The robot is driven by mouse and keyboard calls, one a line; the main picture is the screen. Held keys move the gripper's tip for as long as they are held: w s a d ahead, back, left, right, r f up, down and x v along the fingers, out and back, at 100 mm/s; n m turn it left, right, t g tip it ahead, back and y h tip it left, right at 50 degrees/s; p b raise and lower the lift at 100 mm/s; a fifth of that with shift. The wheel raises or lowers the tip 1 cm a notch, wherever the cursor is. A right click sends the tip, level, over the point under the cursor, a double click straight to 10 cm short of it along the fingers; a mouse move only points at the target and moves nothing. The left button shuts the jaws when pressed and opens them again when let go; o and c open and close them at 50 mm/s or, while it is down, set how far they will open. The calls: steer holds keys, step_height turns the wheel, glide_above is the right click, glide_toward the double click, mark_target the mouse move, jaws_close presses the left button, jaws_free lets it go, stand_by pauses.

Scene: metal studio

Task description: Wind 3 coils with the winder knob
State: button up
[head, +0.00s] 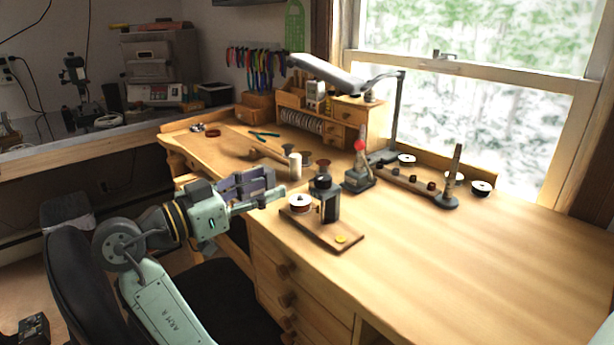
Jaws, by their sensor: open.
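The winder (326,205) stands near the table's front edge. It has a dark upright block on a flat wooden board (318,234), with a yellow disc (341,240) at the board's near end. A dark round cap (322,182) tops the block; I cannot tell if this is the knob. A spool with white rim and reddish winding (300,203) sits at the block's left side. My gripper (275,187) is open and empty, left of the winder, its fingers pointing right towards it. The lower finger reaches close to the spool; I cannot tell whether they touch.
Several small spools (295,166) stand behind the winder. A stand with a red ball (359,147) and a rack of small dark parts (408,182) lie to its right, beside a tapered post (454,178). A lamp (330,73) overhangs the back. The table's right side is clear.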

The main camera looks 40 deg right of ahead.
mark_target(316, 180)
steer(key=s+d+p, duration=0.1)
steer(key=d, duration=0.3)
steer(key=d+g+p, duration=0.1)
steer(key=d, duration=0.3)
steer(key=s+d+m+g+p, duration=0.1)
steer(key=d+p, duration=0.1)
steer(key=d, duration=0.2)
steer(key=shift+s+d+f, duration=0.1)
steer(key=shift+s+f, duration=0.2)
steer(key=shift+f, duration=0.05)
jaws_close()
